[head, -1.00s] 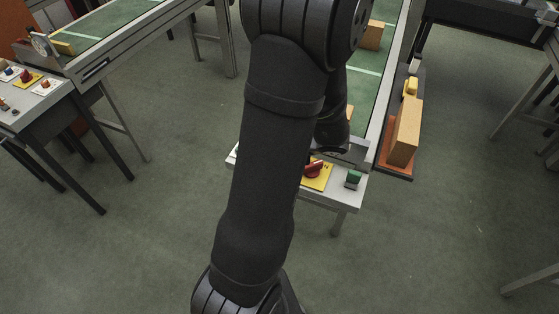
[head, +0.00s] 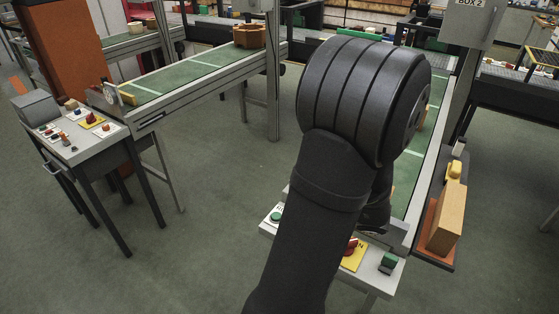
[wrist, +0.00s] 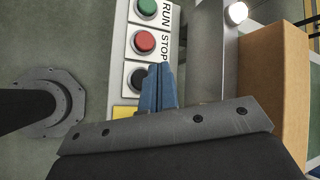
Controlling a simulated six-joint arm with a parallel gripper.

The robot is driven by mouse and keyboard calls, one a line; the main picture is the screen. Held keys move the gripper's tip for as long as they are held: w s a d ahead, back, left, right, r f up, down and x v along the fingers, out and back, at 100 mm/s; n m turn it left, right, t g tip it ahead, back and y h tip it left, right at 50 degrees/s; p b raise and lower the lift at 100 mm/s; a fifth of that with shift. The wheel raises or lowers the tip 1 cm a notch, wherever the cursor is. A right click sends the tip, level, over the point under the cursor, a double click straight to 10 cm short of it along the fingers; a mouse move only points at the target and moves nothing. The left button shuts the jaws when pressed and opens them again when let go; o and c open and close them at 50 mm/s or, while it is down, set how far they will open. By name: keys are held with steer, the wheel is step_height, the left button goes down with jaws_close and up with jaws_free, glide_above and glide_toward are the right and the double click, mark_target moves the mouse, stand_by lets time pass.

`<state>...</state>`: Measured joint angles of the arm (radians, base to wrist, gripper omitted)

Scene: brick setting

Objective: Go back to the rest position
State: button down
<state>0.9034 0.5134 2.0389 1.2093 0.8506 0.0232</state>
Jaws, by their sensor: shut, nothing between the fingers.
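My gripper (wrist: 156,88) shows in the wrist view, with its blue fingers shut together and nothing between them. It is over a control panel (wrist: 118,88) that has a green button (wrist: 146,8), a red button (wrist: 144,42) and a black button (wrist: 138,78), beside the words RUN and STOP. I cannot tell the height of the fingers above the panel. In the head view my dark arm fills the middle and hides the gripper and part of this panel (head: 268,229). A red knob (head: 351,246) on a yellow plate shows beside the arm.
A green conveyor (head: 420,160) runs behind my arm, with a tan block (head: 447,222) on a stand to its right. A second control desk (head: 90,150) stands at far left. Open floor lies between.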

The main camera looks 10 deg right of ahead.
step_height(320, 180, up, 4)
steer(key=shift+r, duration=0.2)
stand_by(0.3)
steer(key=shift+f, duration=0.15)
